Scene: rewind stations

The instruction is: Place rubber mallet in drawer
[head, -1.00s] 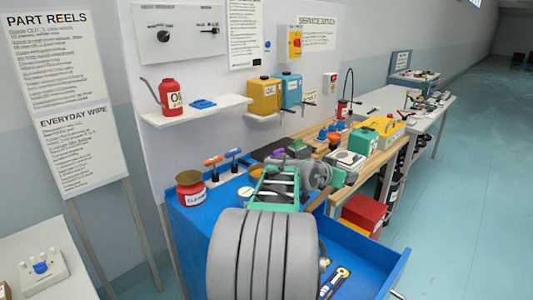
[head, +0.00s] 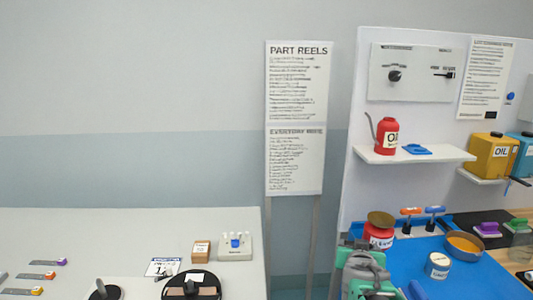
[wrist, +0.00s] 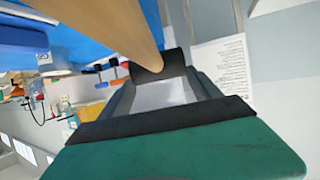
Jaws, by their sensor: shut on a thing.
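In the wrist view a smooth tan wooden handle, taken as the rubber mallet (wrist: 125,28), slants in from the top. My gripper (wrist: 160,90), with green body and dark pads, is shut on it. The mallet's head cannot be made out. In the head view only a green and grey part of my arm shows at the bottom, over the blue bench. The drawer is out of the head view now.
A blue bench top (head: 480,282) holds a red tin (head: 380,229), a small white tin (head: 438,266) and an orange-filled bowl (head: 464,245). A red oil can (head: 387,136) stands on a wall shelf. At left, a pale table (head: 120,233) carries small parts.

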